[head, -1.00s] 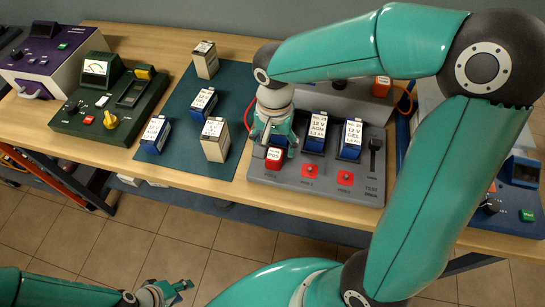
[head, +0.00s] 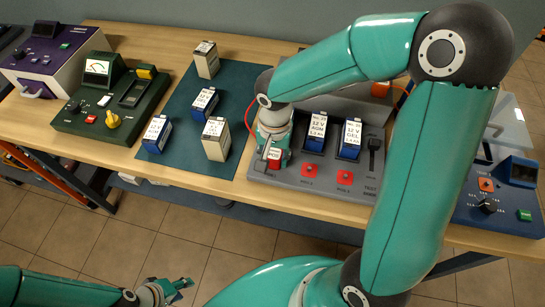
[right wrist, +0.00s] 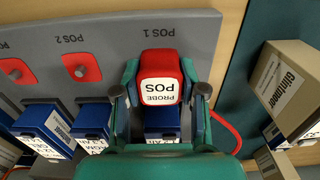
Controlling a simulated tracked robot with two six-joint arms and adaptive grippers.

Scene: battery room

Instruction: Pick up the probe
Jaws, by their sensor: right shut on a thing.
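The probe (head: 274,154) is a red block with a white label at the front left of the grey test station. In the right wrist view the probe (right wrist: 160,82) reads "PROBE POS". My right gripper (head: 271,148) is shut on the probe, with one finger on each side of it, as the right wrist view (right wrist: 165,92) shows. My left gripper (head: 172,291) is open and empty, low at the bottom left, away from the table.
Blue batteries (head: 316,133) stand in the grey station (head: 322,188), beside red buttons. A red cable (right wrist: 231,134) runs beside my right gripper. Several batteries stand on the dark green mat (head: 178,131) to the left. A green meter unit (head: 107,107) stands farther left.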

